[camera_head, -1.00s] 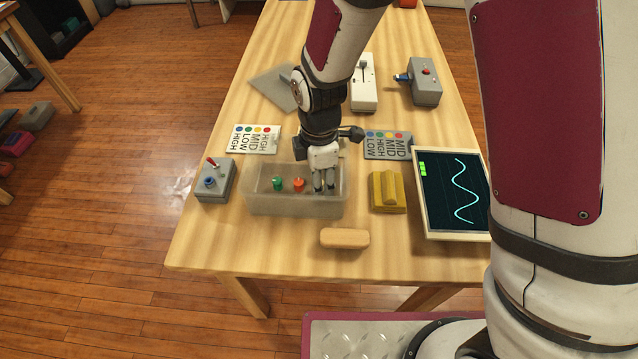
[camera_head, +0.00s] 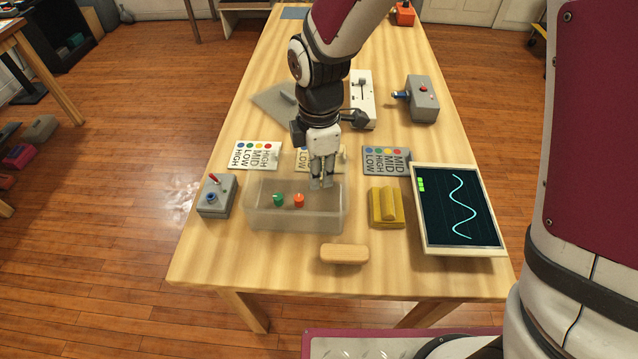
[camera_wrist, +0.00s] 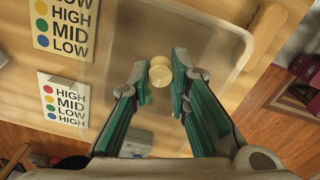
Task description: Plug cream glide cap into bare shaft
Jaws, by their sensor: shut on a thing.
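The cream glide cap (camera_wrist: 160,76) shows in the wrist view as a small pale round piece between my fingertips. My gripper (camera_head: 321,184) is shut on it, pointing down over the right part of the clear bin (camera_head: 270,219). In the head view the cap is mostly hidden by the fingers. A white box (camera_head: 361,112) with a slot and a dark slider piece stands behind and to the right of my gripper. A grey box (camera_head: 424,103) with a blue-tipped side stub stands farther right. I cannot tell which part is the bare shaft.
A green cap (camera_head: 278,200) and an orange cap (camera_head: 299,201) lie in the bin. A grey switch box (camera_head: 217,197) stands left, a yellow block (camera_head: 386,208) and a screen (camera_head: 457,210) right. A wooden bar (camera_head: 344,254) lies in front.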

